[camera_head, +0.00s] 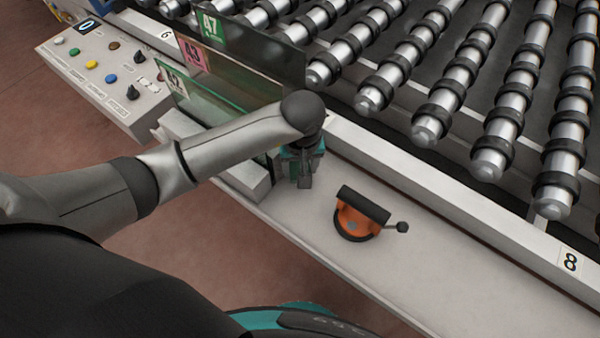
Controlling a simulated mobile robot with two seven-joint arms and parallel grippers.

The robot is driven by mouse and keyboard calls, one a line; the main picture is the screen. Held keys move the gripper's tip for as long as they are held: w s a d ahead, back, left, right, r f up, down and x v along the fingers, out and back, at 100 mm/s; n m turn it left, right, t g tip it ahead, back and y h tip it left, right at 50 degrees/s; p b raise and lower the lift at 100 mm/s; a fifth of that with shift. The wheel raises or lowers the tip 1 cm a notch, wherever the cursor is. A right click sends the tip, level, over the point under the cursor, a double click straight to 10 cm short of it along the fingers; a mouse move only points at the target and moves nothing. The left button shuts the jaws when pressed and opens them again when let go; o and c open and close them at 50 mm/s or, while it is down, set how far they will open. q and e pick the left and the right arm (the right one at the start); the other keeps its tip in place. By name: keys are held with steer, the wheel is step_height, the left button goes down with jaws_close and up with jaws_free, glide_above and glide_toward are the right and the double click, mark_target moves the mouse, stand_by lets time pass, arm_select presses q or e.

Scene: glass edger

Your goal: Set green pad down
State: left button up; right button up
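My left arm comes in from the left, and its gripper (303,178) points down over the pale ledge (400,262), beside the end of a grey block. A small teal-green patch (313,153) shows at the gripper, just below the wrist. I cannot tell whether it is the green pad or part of the gripper. The wrist and forearm hide most of this area, so I cannot see whether the fingers are open or shut on something. No other green pad is clearly visible. My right gripper is not in view.
An orange tool with a black handle (362,204) and a side knob lies on the ledge, right of my gripper. Labelled glass panes (235,88) stand behind the forearm. A roller conveyor (440,95) fills the back. A button panel (100,65) is at upper left. The ledge's right part is clear.

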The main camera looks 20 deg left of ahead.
arm_select(q)
steer(key=shift+f, duration=1.55)
steer(key=shift+f+b, duration=0.15)
steer(key=shift+b, duration=0.15)
steer(key=o, duration=1)
steer(key=shift+r, duration=0.2)
step_height(320, 180, up, 12)
steer(key=s+p, duration=0.1)
steer(key=p, duration=0.1)
steer(key=shift+s+d, duration=0.35)
steer(key=shift+f, duration=0.1)
